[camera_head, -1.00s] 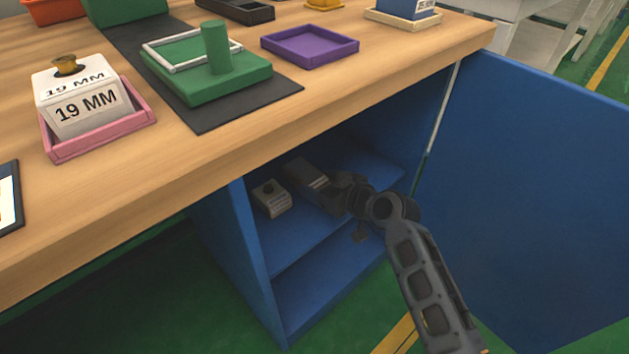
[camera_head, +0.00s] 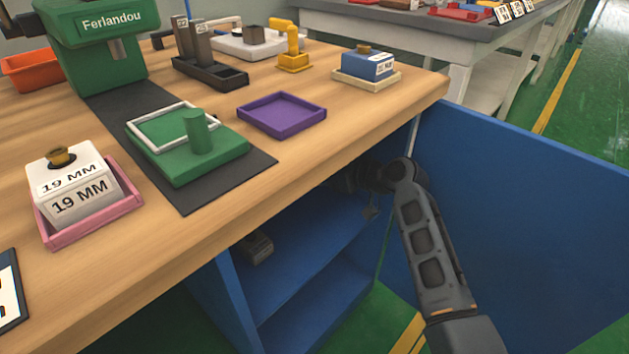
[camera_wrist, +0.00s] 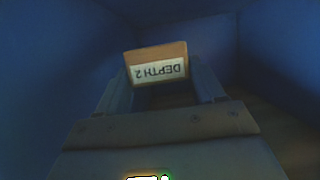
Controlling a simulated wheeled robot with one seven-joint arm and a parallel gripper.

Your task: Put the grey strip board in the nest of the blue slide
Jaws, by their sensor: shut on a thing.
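My gripper (camera_wrist: 158,88) is shut on a block labelled DEPTH 2 (camera_wrist: 160,55), which has a brown top edge and a white label that reads upside down in the wrist view. In the head view my gripper (camera_head: 350,180) is in the dark upper part of the blue cabinet, under the tabletop's edge, and the held block cannot be made out there. I cannot pick out a grey strip board or a blue slide with a nest in either view.
A grey block (camera_head: 257,248) sits on the cabinet shelf (camera_head: 305,255). The open blue door (camera_head: 520,200) stands right of my arm. On the wooden table (camera_head: 190,240) are a pink tray (camera_head: 95,232), a green fixture (camera_head: 215,165), a purple tray (camera_head: 270,128) and a blue block (camera_head: 365,66).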

